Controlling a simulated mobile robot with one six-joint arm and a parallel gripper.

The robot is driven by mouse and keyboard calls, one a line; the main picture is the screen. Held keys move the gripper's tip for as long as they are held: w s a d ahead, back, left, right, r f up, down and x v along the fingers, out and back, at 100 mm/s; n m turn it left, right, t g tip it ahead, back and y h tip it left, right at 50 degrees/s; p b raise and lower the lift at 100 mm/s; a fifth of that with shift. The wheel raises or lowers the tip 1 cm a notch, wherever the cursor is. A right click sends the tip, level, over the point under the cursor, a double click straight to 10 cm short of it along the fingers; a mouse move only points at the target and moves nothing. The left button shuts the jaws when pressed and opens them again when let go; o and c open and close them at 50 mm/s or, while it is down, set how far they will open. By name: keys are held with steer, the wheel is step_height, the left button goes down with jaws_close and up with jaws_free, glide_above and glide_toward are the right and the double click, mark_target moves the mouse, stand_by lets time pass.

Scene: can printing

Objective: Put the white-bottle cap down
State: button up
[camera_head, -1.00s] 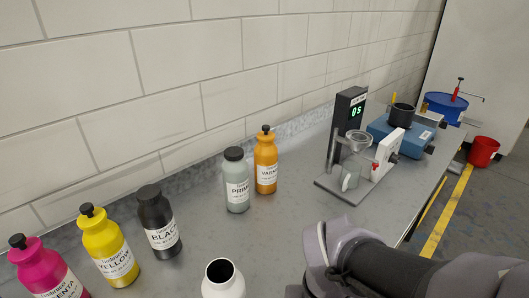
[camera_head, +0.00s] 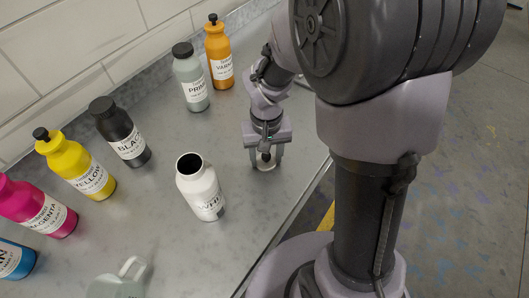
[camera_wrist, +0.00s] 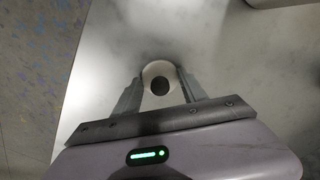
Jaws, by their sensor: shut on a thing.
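The white bottle (camera_head: 203,190) stands upright and uncapped on the grey counter, its dark mouth open. My gripper (camera_head: 266,158) is to its right, low over the counter near the front edge. It is shut on the white-bottle cap (camera_head: 265,166), which is pale and round. In the wrist view the cap (camera_wrist: 150,70) sits between the tips of my gripper (camera_wrist: 160,83), with a dark round centre showing. I cannot tell whether the cap touches the counter.
Magenta (camera_head: 42,213), yellow (camera_head: 77,165), black (camera_head: 122,135), grey primer (camera_head: 192,80) and orange varnish (camera_head: 219,58) bottles stand along the wall. A translucent jug (camera_head: 120,283) is at the front. Bare counter (camera_head: 165,110) lies between the bottles and my gripper.

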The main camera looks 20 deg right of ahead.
mark_target(266, 155)
steer(key=shift+r, duration=0.1)
steer(key=o, duration=1.3)
steer(key=shift+f, duration=0.2)
step_height(266, 155, up, 12)
steer(key=p, duration=0.6)
steer(key=s+a+r+m+t+y+b, duration=0.1)
steer(key=s+a+r+t, duration=0.1)
steer(key=s+r, duration=0.3)
steer(key=s+a+r+m+t+y+b, duration=0.1)
steer(key=s+a+r+t+b, duration=0.1)
steer(key=s, duration=0.5)
steer(key=shift+s+r+m+t, duration=0.35)
steer(key=shift+r+t, duration=0.55)
steer(key=shift+r, duration=0.5)
